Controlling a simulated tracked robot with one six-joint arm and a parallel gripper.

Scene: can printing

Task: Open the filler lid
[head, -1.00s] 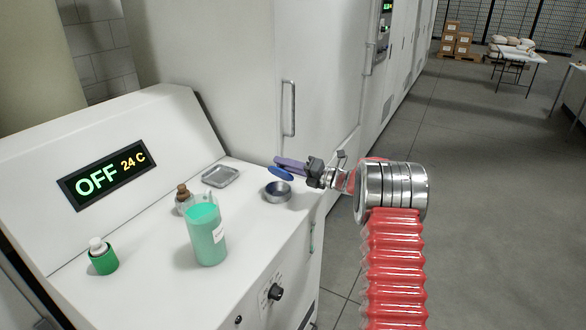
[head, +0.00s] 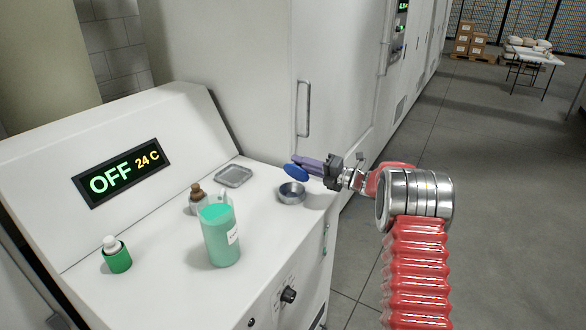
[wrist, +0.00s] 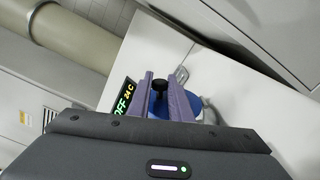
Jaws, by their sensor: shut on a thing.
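The blue round filler lid (head: 297,173) is off the surface, tilted, just above the round metal filler neck (head: 291,193) on the white machine's top. The neck's hollow inside shows, and a small gap seems to part it from the lid. My gripper (head: 305,163), with purple fingers, is shut on the lid. In the wrist view, my gripper (wrist: 161,82) has its fingers on either side of the lid's black knob (wrist: 159,87). The blue lid (wrist: 188,104) shows behind and beside the fingers there.
A jug of green liquid (head: 220,238), a brown-capped bottle (head: 197,196), a green bottle (head: 116,257) and a shallow metal tray (head: 234,176) stand left of the neck. A sloped panel display (head: 124,173) reads OFF 24 C. Open floor lies to the right.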

